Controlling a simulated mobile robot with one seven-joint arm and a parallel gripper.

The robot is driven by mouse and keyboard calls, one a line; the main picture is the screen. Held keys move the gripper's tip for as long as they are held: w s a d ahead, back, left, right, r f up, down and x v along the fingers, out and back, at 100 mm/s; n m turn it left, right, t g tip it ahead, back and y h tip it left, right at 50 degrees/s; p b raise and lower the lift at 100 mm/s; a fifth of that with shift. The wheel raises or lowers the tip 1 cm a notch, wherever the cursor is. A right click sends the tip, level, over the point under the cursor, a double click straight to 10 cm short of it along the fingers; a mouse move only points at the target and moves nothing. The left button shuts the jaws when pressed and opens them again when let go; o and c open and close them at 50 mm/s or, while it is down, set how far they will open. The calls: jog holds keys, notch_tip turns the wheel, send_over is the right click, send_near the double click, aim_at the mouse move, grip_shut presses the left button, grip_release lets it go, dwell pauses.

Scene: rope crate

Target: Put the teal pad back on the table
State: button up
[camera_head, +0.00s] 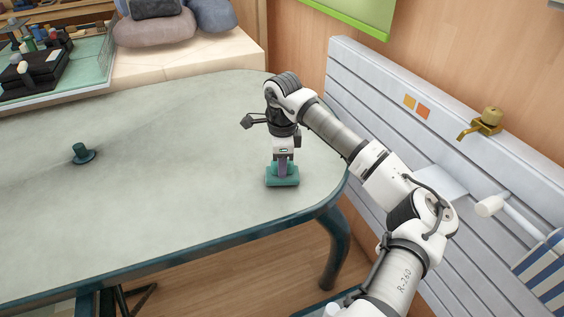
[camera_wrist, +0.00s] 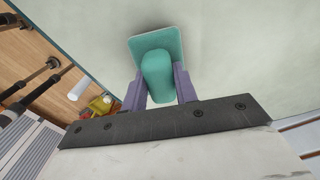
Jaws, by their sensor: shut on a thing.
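The teal pad (camera_head: 283,178) is at the right end of the pale green table (camera_head: 180,185), under my gripper (camera_head: 283,167). In the wrist view the pad is a flat teal plate (camera_wrist: 158,41) with a rounded teal grip (camera_wrist: 157,72) on it. My gripper's two purple fingers (camera_wrist: 158,92) are shut on that grip, one on each side. The pad looks level. I cannot tell whether its underside touches the tabletop or is slightly above it.
A dark teal knob on a round base (camera_head: 82,153) stands on the table's left part. The table's right edge curves close to the pad. A slatted panel with a brass tap (camera_head: 483,123) stands to the right. The middle of the table is clear.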

jog(key=shift+f+b, duration=0.35)
jog(key=shift+f, duration=0.1)
jog(key=o, duration=0.9)
jog(key=shift+o, duration=0.2)
jog(key=shift+r, duration=0.15)
notch_tip(320, 180, up, 14)
jog(key=shift+f, duration=0.2)
